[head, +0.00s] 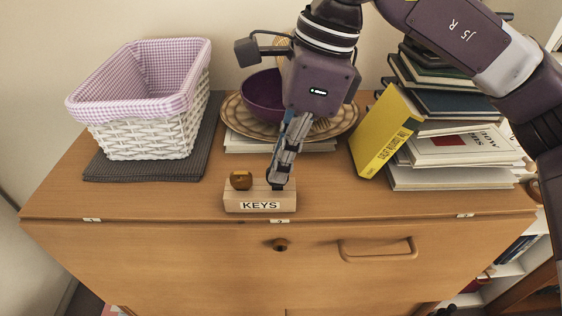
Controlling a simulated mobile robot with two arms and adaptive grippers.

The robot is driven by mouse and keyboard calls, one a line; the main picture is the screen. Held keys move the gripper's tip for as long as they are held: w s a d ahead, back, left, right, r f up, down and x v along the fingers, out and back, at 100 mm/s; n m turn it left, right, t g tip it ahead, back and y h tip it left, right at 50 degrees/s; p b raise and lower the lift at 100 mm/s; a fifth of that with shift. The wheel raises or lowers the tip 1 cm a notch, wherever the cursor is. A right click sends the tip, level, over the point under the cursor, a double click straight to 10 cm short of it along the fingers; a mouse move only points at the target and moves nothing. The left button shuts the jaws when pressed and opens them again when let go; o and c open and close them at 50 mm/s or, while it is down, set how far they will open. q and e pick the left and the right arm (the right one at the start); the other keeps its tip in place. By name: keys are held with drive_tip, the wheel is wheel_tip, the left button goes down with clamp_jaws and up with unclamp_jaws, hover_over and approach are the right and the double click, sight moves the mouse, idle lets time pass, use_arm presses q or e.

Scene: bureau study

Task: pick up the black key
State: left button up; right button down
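A small wooden block marked KEYS (260,206) stands near the front edge of the bureau top. A round brown piece (241,180) sits upright in its left side. My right gripper (278,180) points down at the block's right side, its fingers seen nearly edge-on. A small dark shape shows at the fingertips, where they meet the block; I cannot tell whether it is the black key or a finger pad. The fingers hide that slot, and whether they are closed on anything cannot be seen. My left gripper is out of view.
A wicker basket (146,137) on a dark mat (101,168) stands at left. Behind my gripper is a patterned plate (236,123) with a purple bowl (262,97). A yellow book (384,134) leans on stacked books at right. Bare wood (180,200) lies left of the block.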

drive_tip(key=shift+a+p+v, duration=0.2)
drive_tip(key=shift+p+v, duration=0.3)
drive_tip(key=shift+v, duration=0.35)
drive_tip(key=shift+a+p+v, duration=0.2)
drive_tip(key=shift+p+v, duration=0.25)
drive_tip(key=shift+v, duration=0.4)
drive_tip(key=shift+a+p+v, duration=0.2)
drive_tip(key=shift+p+v, duration=0.3)
drive_tip(key=shift+v, duration=0.35)
drive_tip(key=shift+r, duration=0.15)
